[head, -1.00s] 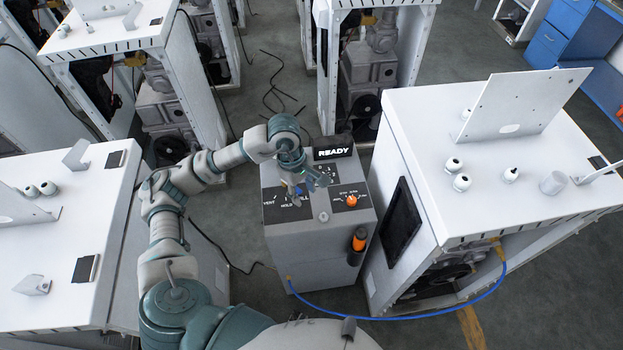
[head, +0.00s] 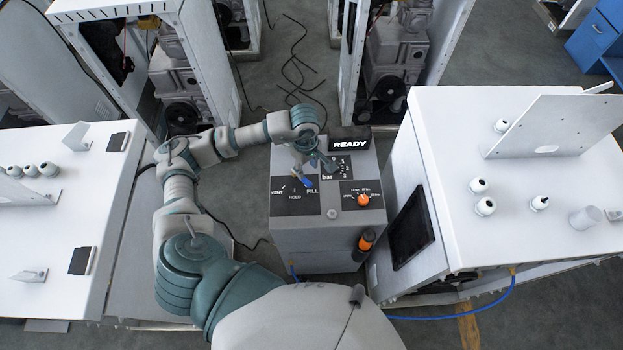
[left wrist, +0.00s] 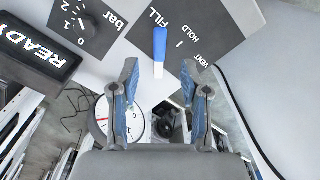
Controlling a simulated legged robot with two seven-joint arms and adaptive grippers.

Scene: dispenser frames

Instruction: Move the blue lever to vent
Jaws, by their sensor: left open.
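The blue lever (head: 307,182) is on the dark VENT/HOLD/FILL panel (head: 288,207) on top of the grey dispenser box. It points towards the FILL mark, and its blue handle (left wrist: 160,48) shows clearly in the left wrist view. My left gripper (left wrist: 159,66) is open, with one finger on each side of the handle in that view and clear gaps between. I cannot tell whether the fingertips are down at the handle's height. In the head view my left gripper (head: 316,164) is above the panel, just behind the lever. My right gripper is not in view.
Beside the panel are a black READY display (head: 349,144), a bar knob (left wrist: 77,25) and an orange knob (head: 363,199). A gauge (left wrist: 122,122) shows below the fingers in the wrist view. White cabinets stand left (head: 40,255) and right (head: 450,150) of the box.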

